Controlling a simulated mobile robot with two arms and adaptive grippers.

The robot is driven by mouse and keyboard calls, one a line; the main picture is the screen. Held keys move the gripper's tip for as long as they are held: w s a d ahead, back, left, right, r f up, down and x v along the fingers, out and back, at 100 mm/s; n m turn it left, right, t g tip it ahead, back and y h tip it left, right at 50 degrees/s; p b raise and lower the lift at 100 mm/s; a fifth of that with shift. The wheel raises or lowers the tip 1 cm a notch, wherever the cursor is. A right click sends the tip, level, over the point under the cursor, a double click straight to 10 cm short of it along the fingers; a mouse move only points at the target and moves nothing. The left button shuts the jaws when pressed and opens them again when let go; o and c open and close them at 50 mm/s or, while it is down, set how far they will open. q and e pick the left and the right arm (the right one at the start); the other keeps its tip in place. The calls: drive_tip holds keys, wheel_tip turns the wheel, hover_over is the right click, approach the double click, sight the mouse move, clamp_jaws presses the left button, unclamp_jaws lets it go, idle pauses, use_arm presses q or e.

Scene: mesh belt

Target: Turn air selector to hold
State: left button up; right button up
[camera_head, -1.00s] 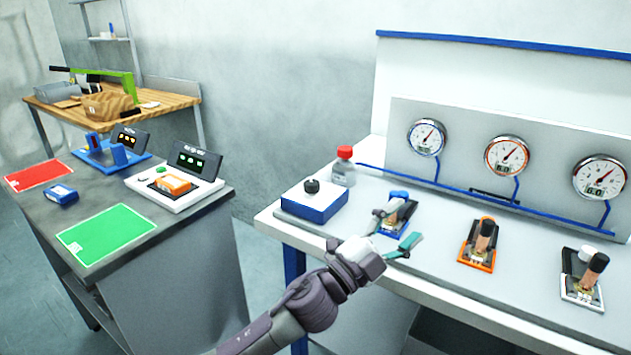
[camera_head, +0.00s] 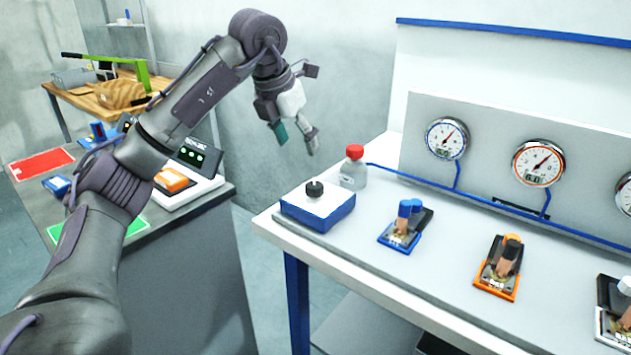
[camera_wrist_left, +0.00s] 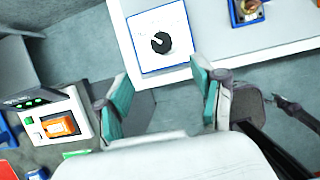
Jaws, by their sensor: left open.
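A blue-edged box (camera_head: 319,211) with a black knob (camera_head: 315,189) on its pale top sits at the left end of the white bench; I take it for the air selector. The left wrist view shows the knob (camera_wrist_left: 161,42) from above, its pale pointer mark toward the upper left. The lettering is too small to read. My left gripper (camera_head: 297,138) hangs in the air above and left of the box, fingers pointing down, apart and empty. Its teal-padded fingers also show in the left wrist view (camera_wrist_left: 160,97), below the knob in the picture.
A red-capped bottle (camera_head: 354,167) stands behind the box. Blue (camera_head: 402,243) and orange (camera_head: 495,281) fixtures lie to its right, below gauges (camera_head: 447,139). A dark table (camera_head: 200,240) with an orange device (camera_head: 172,180) stands left, across a floor gap.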

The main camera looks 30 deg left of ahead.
sight(314, 185)
use_arm(q)
drive_tip(key=x, duration=1.3)
drive_tip(key=shift+d, duration=0.1)
drive_tip(key=c, duration=1.1)
drive_tip(key=shift+c, duration=0.2)
drive_tip(key=shift+m, duration=0.3)
drive_tip(key=m+h+p, duration=0.1)
drive_tip(key=m, duration=0.1)
drive_tip(key=m+h+p, duration=0.1)
drive_tip(key=m+p, duration=0.1)
drive_tip(key=m, duration=0.1)
drive_tip(key=shift+w+r+p, duration=0.1)
drive_tip(key=shift+r+p, duration=0.05)
drive_tip(key=shift+p, duration=0.15)
drive_tip(key=shift+a+m+g+h+p, duration=0.2)
drive_tip(key=shift+m+g+h+p, duration=0.45)
drive_tip(key=shift+m, duration=0.95)
